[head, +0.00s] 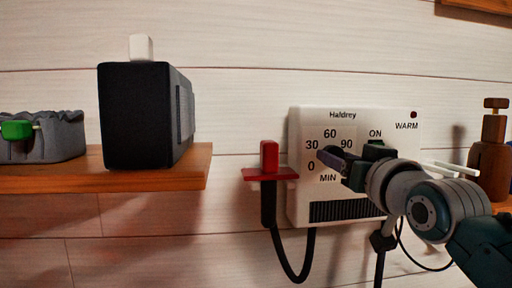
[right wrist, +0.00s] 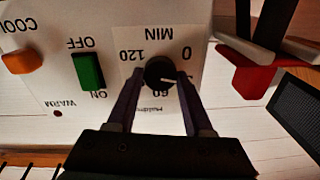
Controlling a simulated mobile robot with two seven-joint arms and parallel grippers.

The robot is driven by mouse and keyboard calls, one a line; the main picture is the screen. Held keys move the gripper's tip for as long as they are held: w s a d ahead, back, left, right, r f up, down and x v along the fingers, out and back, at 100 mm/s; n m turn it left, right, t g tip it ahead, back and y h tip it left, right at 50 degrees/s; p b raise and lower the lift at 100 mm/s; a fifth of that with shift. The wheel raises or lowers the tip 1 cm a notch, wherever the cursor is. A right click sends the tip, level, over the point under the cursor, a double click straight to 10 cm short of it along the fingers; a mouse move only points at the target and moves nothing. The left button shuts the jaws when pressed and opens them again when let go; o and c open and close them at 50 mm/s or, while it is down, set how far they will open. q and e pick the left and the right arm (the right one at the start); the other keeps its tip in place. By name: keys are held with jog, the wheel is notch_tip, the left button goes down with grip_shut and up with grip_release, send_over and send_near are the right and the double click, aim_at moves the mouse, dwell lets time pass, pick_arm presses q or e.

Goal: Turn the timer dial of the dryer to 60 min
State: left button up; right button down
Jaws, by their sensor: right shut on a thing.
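The white Haldrey dryer (head: 365,120) is mounted on the plank wall, right of centre in the head view. Its timer scale shows 0, 30, 60 and 90 there, but my right gripper (head: 326,157) covers the dial. In the right wrist view the panel appears upside down. The black timer dial (right wrist: 158,70) sits between the two fingers of my right gripper (right wrist: 160,76), which is shut on it. The dial's white pointer line points right and slightly down, near the hidden 30 mark and short of the 60 below. My left gripper is not in view.
A green ON/OFF switch (right wrist: 88,71) and an orange COOL button (right wrist: 22,61) are beside the dial. A red holder (head: 270,173) with the black handle and cord is left of the dryer. A wooden shelf (head: 190,168) bears a dark speaker-like box (head: 135,115).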

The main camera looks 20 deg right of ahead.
jog(key=shift+f+m+h+p, duration=0.2)
jog(key=shift+m+p, duration=1)
jog(key=shift+m, duration=2.65)
jog(key=shift+r+m+h+p, duration=0.1)
jog(key=shift+m+h+p, duration=0.7)
jog(key=shift+m, duration=3.05)
jog(key=shift+y+p, duration=0.4)
jog(key=shift+p, duration=0.05)
jog(key=shift+c, duration=1.5)
grip_release()
